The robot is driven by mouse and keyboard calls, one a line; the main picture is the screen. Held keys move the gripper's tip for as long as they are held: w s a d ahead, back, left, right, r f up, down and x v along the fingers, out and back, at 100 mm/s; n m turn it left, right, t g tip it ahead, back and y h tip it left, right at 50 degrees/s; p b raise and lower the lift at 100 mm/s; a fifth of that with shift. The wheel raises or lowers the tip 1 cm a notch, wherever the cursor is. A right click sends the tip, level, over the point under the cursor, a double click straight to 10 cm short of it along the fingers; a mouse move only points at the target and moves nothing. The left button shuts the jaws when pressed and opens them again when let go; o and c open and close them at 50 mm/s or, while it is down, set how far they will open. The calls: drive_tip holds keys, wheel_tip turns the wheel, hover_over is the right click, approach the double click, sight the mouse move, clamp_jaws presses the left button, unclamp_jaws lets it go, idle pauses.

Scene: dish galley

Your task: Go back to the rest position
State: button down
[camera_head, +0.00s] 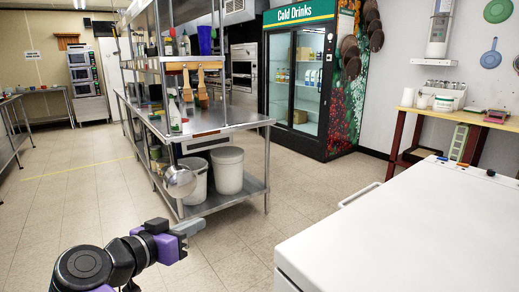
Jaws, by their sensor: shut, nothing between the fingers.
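My arm, dark with purple parts, reaches in from the bottom left of the head view. My gripper (189,228) is at its end, pointing right over the tiled floor. Its fingers are shut with nothing seen between them. It is apart from the steel table and from the white counter. The arm's lower part is cut off by the picture's bottom edge.
A white chest-like counter (410,235) fills the bottom right. A steel table (225,122) with white buckets (227,170) stands ahead. A drinks fridge (298,85) is at the back, a wooden table (430,110) at right. The floor (75,200) at left is clear.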

drive_tip(key=s+d+f+n+t+y+p, duration=0.2)
drive_tip(key=s+f+n+y, duration=0.2)
drive_tip(key=f+n+y, duration=0.55)
drive_tip(key=s+d+f+y+p, duration=0.2)
drive_tip(key=s+d+f+y, duration=0.1)
drive_tip(key=s+d+f, duration=0.25)
drive_tip(key=s+d+r+m+h+p, duration=0.1)
drive_tip(key=s+d+r+m+p, duration=0.1)
drive_tip(key=s+d, duration=0.7)
drive_tip(key=s+d+r+m+h+p, duration=0.1)
drive_tip(key=s+d+r, duration=0.4)
drive_tip(key=s, duration=1.2)
drive_tip(key=s+d+r+m+h+p, duration=0.2)
drive_tip(key=s+d+r+h+p, duration=0.1)
drive_tip(key=s+d, duration=1)
drive_tip(key=shift+s+d+r+m+p, duration=0.15)
drive_tip(key=shift+d+r+m+p, duration=0.1)
drive_tip(key=shift+r+m+p, duration=0.15)
drive_tip(key=shift+d+h, duration=0.1)
drive_tip(key=shift+h, duration=0.15)
